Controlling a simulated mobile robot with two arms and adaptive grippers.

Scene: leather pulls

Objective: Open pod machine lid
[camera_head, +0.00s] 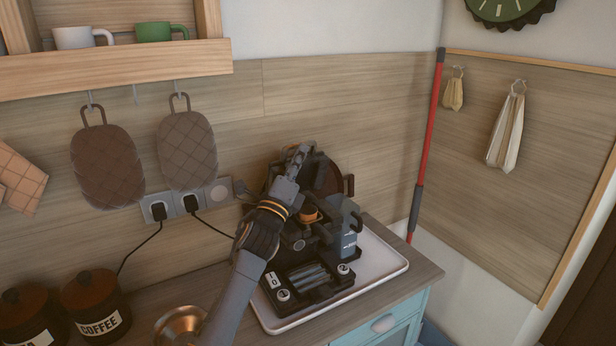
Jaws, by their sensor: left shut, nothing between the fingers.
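The pod machine (325,262) is dark, with a grey-blue tank on its right side and a ribbed drip tray at its front. It stands on a white tray (378,268) on the counter. Its lid (328,184) appears raised at the back, but my arm covers part of it. My left gripper (300,155) is shut and empty, at the top of the machine beside the lid. I cannot tell whether it touches the lid. My right gripper is not in view.
Dark canisters (98,305) and a brass bowl (180,325) stand on the counter to the left. Pot holders (187,150) hang behind, below a wooden shelf (120,75). Cords run from a wall socket (187,203). A red pole (430,140) leans in the corner.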

